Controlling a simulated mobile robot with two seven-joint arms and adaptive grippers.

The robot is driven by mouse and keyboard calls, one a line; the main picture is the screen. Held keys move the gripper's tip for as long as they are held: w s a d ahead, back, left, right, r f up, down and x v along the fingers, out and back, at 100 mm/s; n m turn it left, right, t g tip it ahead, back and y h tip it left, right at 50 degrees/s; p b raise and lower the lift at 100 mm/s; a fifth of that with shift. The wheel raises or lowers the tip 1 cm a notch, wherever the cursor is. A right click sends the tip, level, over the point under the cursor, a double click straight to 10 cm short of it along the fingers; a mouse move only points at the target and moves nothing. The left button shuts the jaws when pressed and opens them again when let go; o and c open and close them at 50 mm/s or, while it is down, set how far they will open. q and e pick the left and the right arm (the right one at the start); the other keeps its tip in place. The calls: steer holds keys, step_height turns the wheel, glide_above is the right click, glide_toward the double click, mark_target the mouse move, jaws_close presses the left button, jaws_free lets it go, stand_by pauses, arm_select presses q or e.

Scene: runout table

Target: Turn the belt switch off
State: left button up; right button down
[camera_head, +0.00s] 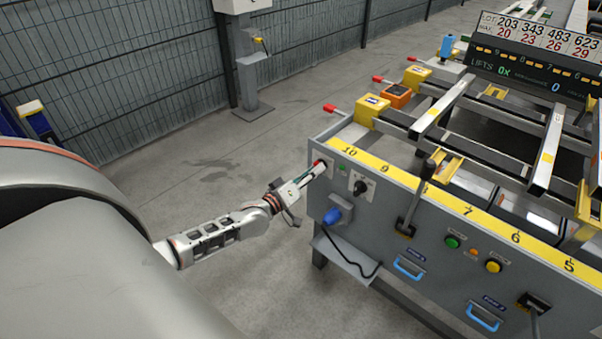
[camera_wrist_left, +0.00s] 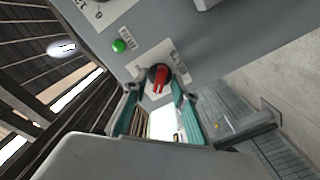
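A red rotary switch (camera_head: 320,164) sits on a pale label plate at the left end of the grey control panel (camera_head: 386,216). In the left wrist view the red knob (camera_wrist_left: 158,77) shows clearly, with a green lamp (camera_wrist_left: 119,46) beside it. The lettering there is too small to read surely. My left gripper (camera_head: 308,174) points at this switch. In the left wrist view its teal-padded fingers (camera_wrist_left: 155,95) stand apart, with the knob just ahead between their tips. I see a gap on both sides; contact is not clear. My right gripper is in neither view.
A black selector knob (camera_head: 361,187) and a green lamp (camera_head: 342,168) are right of the switch. A blue plug (camera_head: 333,215) sits below, above a small shelf (camera_head: 345,258). A lever (camera_head: 414,200) stands farther right. The floor left of the panel is clear.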

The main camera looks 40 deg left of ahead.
arm_select(q)
steer(key=s, duration=1.1)
steer(key=shift+s+a, duration=0.15)
steer(key=shift+a, duration=0.3)
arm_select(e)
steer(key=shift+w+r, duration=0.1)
